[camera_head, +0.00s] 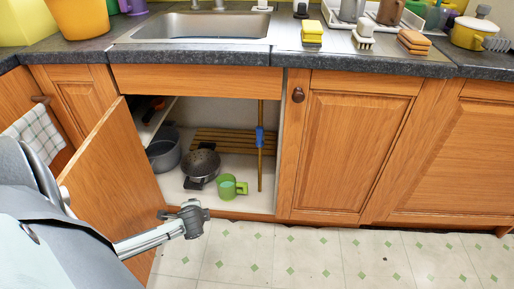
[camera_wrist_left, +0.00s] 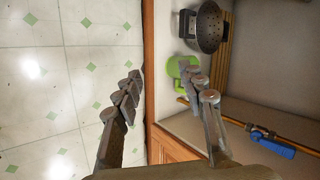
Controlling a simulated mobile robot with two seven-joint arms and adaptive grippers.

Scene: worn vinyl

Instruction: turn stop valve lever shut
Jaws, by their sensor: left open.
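The stop valve's blue lever (camera_head: 260,137) sits on a thin copper pipe (camera_head: 260,170) standing upright inside the open sink cabinet. The lever lies roughly along the pipe. In the left wrist view the blue lever (camera_wrist_left: 272,147) and the pipe (camera_wrist_left: 232,121) are at the lower right, outside the jaws. My left gripper (camera_head: 190,215) is in front of the cabinet's lower front edge, low and left of the lever, and apart from it. In the left wrist view my left gripper (camera_wrist_left: 165,85) has its fingers spread with nothing between them.
The open cabinet door (camera_head: 115,175) stands beside my left arm. Inside are a green mug (camera_head: 228,189), a dark colander (camera_head: 203,163), a grey pot (camera_head: 164,156) and a wooden slatted rack (camera_head: 222,138). A closed door (camera_head: 348,150) is to the right. The floor in front is clear.

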